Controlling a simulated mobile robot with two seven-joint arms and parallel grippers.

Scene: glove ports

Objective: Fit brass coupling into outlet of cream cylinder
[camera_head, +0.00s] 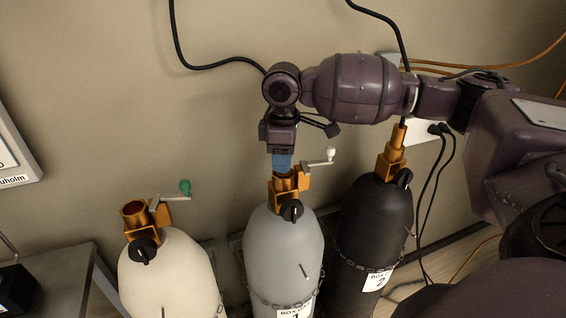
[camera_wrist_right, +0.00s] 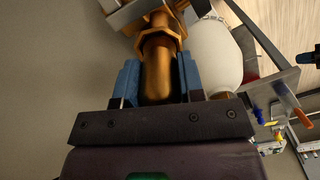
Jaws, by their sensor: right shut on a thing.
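The cream cylinder (camera_head: 168,275) stands at the left with its brass outlet (camera_head: 134,213) open at the top and a green-knobbed lever beside it. My right gripper (camera_head: 282,168) points down, with its blue fingertips just over the brass outlet (camera_head: 284,184) of the grey cylinder (camera_head: 283,255). In the right wrist view my right gripper (camera_wrist_right: 160,80) is shut on the brass coupling (camera_wrist_right: 157,76), a rounded brass body with a hex nut at its far end. The head view hides the coupling, and I cannot tell how deep it sits in the grey cylinder's outlet. My left gripper is out of view.
A black cylinder (camera_head: 374,235) stands at the right with a brass piece (camera_head: 398,137) upright in its outlet. A white-knobbed lever (camera_head: 322,163) juts beside the grey outlet. A grey table (camera_head: 60,285) is at the left. Black hoses hang along the wall.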

